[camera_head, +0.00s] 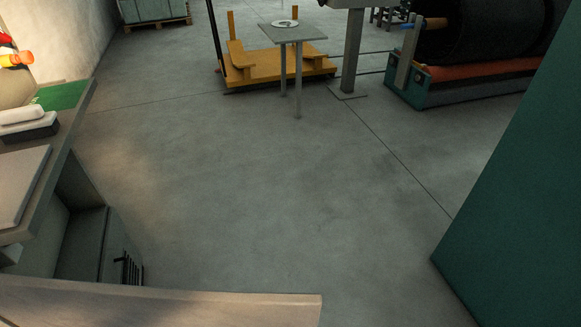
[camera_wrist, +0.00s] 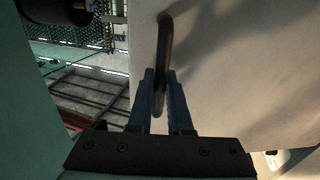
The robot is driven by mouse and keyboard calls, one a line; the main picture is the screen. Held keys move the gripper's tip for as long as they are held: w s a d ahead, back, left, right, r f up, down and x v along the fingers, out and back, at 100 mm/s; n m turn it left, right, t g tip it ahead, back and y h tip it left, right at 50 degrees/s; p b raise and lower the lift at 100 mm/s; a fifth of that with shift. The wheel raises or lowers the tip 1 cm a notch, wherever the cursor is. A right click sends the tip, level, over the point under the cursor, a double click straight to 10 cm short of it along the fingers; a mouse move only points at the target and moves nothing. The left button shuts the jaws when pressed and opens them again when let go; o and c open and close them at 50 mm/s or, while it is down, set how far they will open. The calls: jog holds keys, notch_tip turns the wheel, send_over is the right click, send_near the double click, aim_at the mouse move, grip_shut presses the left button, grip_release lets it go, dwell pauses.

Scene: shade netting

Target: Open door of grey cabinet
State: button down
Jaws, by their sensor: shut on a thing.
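The grey cabinet (camera_head: 68,165) stands at the left of the head view, under a worktop. Its front is open and a dark inside with a grey box-like part (camera_head: 85,245) shows. A pale door panel (camera_head: 170,303) stands swung out across the bottom of the head view, seen along its top edge. In the wrist view the pale door face (camera_wrist: 235,80) fills the right side, with a dark upright bar handle (camera_wrist: 165,45) near its edge. My gripper (camera_wrist: 161,85) has its two blue-grey fingers on either side of the handle's lower part, shut on it. My gripper is hidden in the head view.
A large dark green block (camera_head: 520,210) stands at the right. The concrete floor (camera_head: 260,200) between is clear. A small table (camera_head: 295,33), a yellow cart (camera_head: 250,65) and a roller machine (camera_head: 450,85) stand farther back. A white-topped item (camera_head: 28,122) lies on the worktop.

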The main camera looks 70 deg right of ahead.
jog(key=shift+s, duration=0.1)
jog(key=c, duration=0.8)
grip_release()
jog(key=shift+c, duration=0.2)
jog(key=v, duration=1.3)
jog(key=shift+b, duration=0.35)
